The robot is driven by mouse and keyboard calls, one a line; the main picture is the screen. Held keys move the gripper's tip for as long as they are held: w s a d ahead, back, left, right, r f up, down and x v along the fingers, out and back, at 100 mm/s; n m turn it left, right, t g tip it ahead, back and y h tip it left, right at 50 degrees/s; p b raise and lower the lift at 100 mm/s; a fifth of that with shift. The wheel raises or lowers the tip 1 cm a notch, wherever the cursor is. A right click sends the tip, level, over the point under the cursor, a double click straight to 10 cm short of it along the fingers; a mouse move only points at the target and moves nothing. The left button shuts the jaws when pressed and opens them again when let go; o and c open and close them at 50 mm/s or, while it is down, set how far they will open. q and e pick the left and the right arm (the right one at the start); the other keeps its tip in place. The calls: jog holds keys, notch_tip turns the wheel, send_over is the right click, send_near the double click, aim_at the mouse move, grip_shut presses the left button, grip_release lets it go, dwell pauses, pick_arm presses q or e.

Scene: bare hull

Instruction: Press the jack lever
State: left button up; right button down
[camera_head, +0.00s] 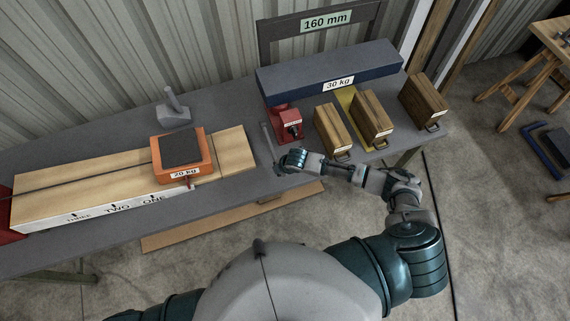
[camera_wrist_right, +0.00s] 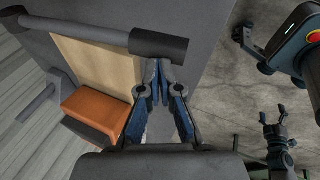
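The red jack (camera_head: 288,124) stands under the blue-grey 30 kg beam on the grey bench. Its grey lever (camera_head: 267,137) sticks out toward me on the jack's left side. In the right wrist view the lever's dark, thick end (camera_wrist_right: 158,43) lies across, just beyond my fingertips. My right gripper (camera_head: 279,166) is low at the lever's near end; in the wrist view its blue fingers (camera_wrist_right: 158,72) meet at the tips, with nothing seen between them. Whether they touch the lever I cannot tell. My left gripper (camera_wrist_right: 274,113) appears in the wrist view, dark and small, its prongs apart over the floor.
An orange 20 kg weight (camera_head: 181,155) sits on the wooden track (camera_head: 110,180) at left. A grey handled object (camera_head: 173,112) stands behind it. A 160 mm sign (camera_head: 326,21) is at the back.

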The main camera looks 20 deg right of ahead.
pick_arm(q)
jog(key=shift+s+r+b, duration=0.2)
jog(key=shift+s+b, duration=0.15)
jog(key=shift+b, duration=0.1)
pick_arm(e)
jog(key=v, duration=1.1)
jog(key=shift+s+a, duration=0.2)
jog(key=shift+s, duration=0.25)
jog(key=shift+w+a, duration=0.1)
